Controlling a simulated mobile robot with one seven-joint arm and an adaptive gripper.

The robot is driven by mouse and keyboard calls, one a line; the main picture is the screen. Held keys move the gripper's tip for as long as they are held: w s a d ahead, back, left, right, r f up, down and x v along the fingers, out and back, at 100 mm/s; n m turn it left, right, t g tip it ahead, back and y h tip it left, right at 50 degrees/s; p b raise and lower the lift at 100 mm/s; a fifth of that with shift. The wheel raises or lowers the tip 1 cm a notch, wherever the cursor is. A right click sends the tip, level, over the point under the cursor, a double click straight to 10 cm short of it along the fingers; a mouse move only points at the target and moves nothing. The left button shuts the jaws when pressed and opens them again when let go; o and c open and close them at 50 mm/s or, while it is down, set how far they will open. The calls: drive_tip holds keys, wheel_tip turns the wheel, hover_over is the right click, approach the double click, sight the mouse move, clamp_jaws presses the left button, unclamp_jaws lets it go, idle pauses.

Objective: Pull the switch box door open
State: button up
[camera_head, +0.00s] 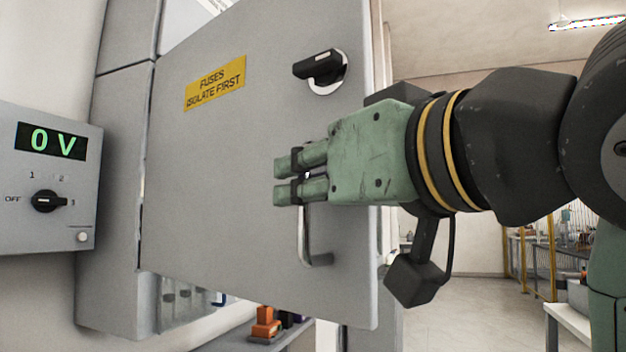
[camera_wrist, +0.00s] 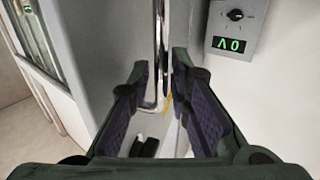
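The switch box door (camera_head: 215,170) is a grey panel with a yellow "FUSES ISOLATE FIRST" label (camera_head: 214,83) and a black rotary knob (camera_head: 318,67). It stands partly open, swung out from the grey box (camera_head: 113,190); some of the inside shows below it. A metal bar handle (camera_head: 304,238) runs upright on the door, its upper part hidden by my fingers.
A meter panel (camera_head: 50,178) reading 0 V is on the wall at left. An orange and black item (camera_head: 266,325) sits low beneath the door. Open floor (camera_head: 465,310) and yellow posts (camera_head: 530,260) lie behind at right.

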drive_tip(key=v, duration=1.1)
drive_tip(key=shift+s, duration=0.2)
